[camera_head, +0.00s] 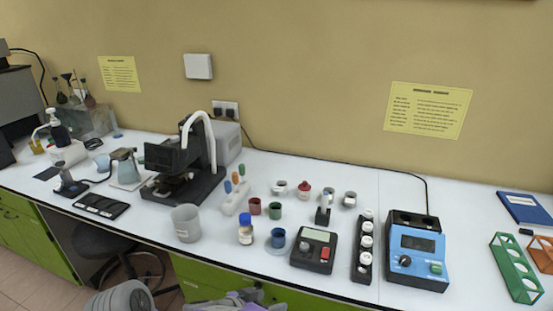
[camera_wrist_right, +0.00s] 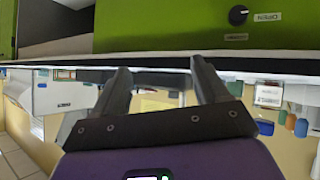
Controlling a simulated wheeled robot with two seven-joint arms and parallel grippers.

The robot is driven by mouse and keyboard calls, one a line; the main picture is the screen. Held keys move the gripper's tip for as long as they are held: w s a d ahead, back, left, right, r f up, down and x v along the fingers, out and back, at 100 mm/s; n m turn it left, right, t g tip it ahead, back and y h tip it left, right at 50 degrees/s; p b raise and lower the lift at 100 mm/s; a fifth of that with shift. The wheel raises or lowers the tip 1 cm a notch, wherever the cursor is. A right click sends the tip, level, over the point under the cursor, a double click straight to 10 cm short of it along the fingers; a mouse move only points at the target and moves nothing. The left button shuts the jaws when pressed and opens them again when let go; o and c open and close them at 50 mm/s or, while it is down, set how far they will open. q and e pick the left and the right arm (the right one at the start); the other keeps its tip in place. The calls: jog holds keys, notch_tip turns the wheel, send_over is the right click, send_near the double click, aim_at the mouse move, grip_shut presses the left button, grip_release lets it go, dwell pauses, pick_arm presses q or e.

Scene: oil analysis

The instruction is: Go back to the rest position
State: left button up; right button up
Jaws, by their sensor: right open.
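My right gripper (camera_wrist_right: 162,80) shows in the right wrist view, with its two dark fingers apart and nothing between them. It is in front of the bench, and that view is upside down, with the green cabinet front at the top. In the head view, grey and purple parts of my own body show at the bottom edge, below the bench front. The fingertips cannot be made out there. My left gripper is not seen in either view.
The white bench (camera_head: 330,205) holds a microscope (camera_head: 185,160), a grey beaker (camera_head: 186,222), a black meter (camera_head: 314,249), a blue device (camera_head: 416,255), a green rack (camera_head: 515,268) and an orange rack (camera_head: 542,250). A stool (camera_head: 125,252) stands under the bench. Green cabinets (camera_head: 205,281) form the bench front.

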jog(key=s+d+f+n+g+y+p, duration=0.1)
jog(key=s+d+f+n+g+y, duration=0.1)
jog(key=s+d+f+y, duration=0.4)
jog(key=s+d+f+n+g+y+p, duration=0.1)
jog(key=s+d+f+g+y, duration=0.3)
jog(key=s+f, duration=0.8)
jog(key=shift+s+d+f+n+g+y+p, duration=0.35)
jog(key=shift+d+f+y, duration=0.85)
jog(key=shift+f, duration=2.5)
